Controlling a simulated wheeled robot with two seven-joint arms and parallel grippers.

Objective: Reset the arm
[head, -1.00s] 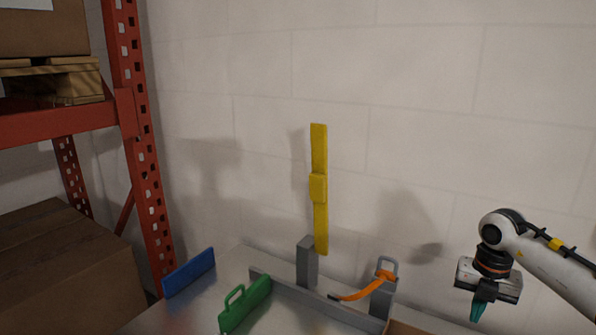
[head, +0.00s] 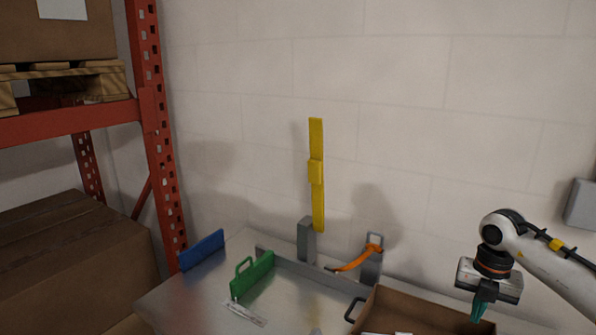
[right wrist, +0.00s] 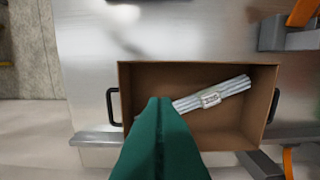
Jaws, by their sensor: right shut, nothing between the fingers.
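My right gripper (head: 479,310) shows at the right of the head view, pointing down with its teal fingers together. In the right wrist view its fingers (right wrist: 160,102) are shut with nothing between them, in front of a brown open box (right wrist: 240,138). The box has black handles at both ends and also shows at the bottom of the head view (head: 415,303). A bundle of pale rods (right wrist: 228,92) with a white label lies in it, partly hidden by the fingers. My left gripper is not in view.
A red rack (head: 157,130) stands left, with a brown carton (head: 75,245). A grey box (head: 582,205) is on the wall.

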